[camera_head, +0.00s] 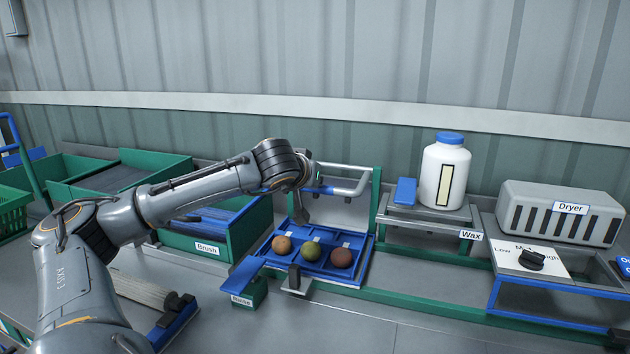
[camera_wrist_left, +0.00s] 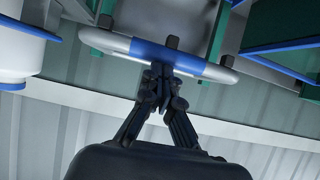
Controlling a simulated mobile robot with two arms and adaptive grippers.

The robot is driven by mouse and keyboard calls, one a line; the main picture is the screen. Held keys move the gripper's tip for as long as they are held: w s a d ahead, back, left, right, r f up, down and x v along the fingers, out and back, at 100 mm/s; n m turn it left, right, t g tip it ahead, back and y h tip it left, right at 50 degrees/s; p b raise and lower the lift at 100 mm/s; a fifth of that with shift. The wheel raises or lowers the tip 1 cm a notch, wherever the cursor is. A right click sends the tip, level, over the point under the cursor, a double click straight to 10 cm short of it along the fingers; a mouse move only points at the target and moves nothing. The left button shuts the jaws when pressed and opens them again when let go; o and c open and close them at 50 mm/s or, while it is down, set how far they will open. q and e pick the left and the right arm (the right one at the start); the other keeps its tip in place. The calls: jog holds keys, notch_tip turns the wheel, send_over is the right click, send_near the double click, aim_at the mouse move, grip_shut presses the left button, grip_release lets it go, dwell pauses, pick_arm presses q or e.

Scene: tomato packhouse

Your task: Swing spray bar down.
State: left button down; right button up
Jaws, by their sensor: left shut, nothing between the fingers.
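The spray bar (camera_head: 350,190) is a pale metal tube loop with a blue grip section, raised above the blue Rinse tray on a green frame. It also shows in the left wrist view (camera_wrist_left: 206,68), its blue section (camera_wrist_left: 150,50) just beyond my fingertips. My left gripper (camera_wrist_left: 160,78) is shut and empty, its fingertips at or very close to the blue section; I cannot tell whether they touch. In the head view, my left wrist partly hides the bar's left end. My right gripper is not in view.
Three tomatoes, brownish, green and red, sit in the blue Rinse tray (camera_head: 312,273). The Brush station (camera_head: 225,240) stands to the left. The Wax station with a white bottle (camera_head: 445,172) and the Dryer (camera_head: 555,212) with its dial stand to the right. A corrugated wall rises behind.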

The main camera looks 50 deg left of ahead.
pick_arm(q)
jog(key=f, duration=0.2)
jog(key=d+f, duration=0.1)
jog(key=shift+s+f+g+h, duration=0.1)
jog(key=shift+s+g+h, duration=0.2)
jog(key=shift+g, duration=0.1)
jog(key=a+r+v, duration=0.1)
jog(key=v, duration=1.2)
jog(key=shift+w+r+t, duration=0.35)
jog(key=shift+t, duration=0.05)
jog(key=shift+w+a, duration=0.1)
